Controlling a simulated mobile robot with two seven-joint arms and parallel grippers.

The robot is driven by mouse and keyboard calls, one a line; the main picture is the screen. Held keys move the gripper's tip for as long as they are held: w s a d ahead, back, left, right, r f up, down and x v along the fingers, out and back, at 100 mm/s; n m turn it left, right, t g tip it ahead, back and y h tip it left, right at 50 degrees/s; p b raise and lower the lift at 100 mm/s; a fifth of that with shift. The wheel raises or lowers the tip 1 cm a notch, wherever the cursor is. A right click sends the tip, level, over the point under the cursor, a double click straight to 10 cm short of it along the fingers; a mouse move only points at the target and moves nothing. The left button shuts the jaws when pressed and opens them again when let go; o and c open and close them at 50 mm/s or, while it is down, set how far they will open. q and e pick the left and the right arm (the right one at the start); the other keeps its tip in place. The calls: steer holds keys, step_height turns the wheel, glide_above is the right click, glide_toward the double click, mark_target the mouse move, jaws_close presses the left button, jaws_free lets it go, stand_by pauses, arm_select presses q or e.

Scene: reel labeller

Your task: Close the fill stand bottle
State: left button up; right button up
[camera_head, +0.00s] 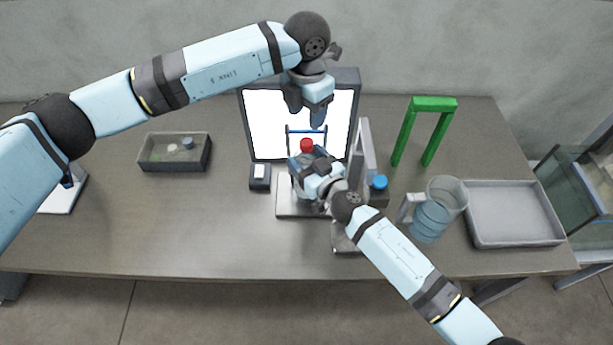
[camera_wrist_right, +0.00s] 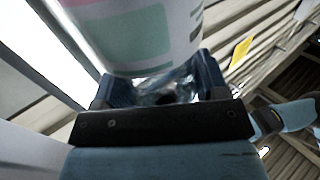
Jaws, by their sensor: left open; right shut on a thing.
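The fill stand (camera_head: 294,208) stands in front of the bright white panel. A red cap (camera_head: 306,145) shows at the stand, just above my right gripper; whether it is seated on the bottle I cannot tell. My right gripper (camera_head: 302,163) is shut on the bottle, whose body it mostly hides in the head view. In the right wrist view the bottle (camera_wrist_right: 140,38) is large and close, with a white, pink and green label, and rises from between the fingers (camera_wrist_right: 160,92). My left gripper (camera_head: 305,113) is open and empty, above the red cap and in front of the panel.
A grey tray (camera_head: 512,240) and a green arch (camera_head: 433,104) are farther right. A small bin (camera_head: 150,165) is at left. The table's front left is clear.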

mark_target(306, 141)
arm_select(q)
steer(key=shift+f, duration=4.05)
steer(key=c, duration=0.9)
steer(key=o, duration=1.1)
steer(key=shift+c, duration=0.2)
step_height(306, 141, up, 12)
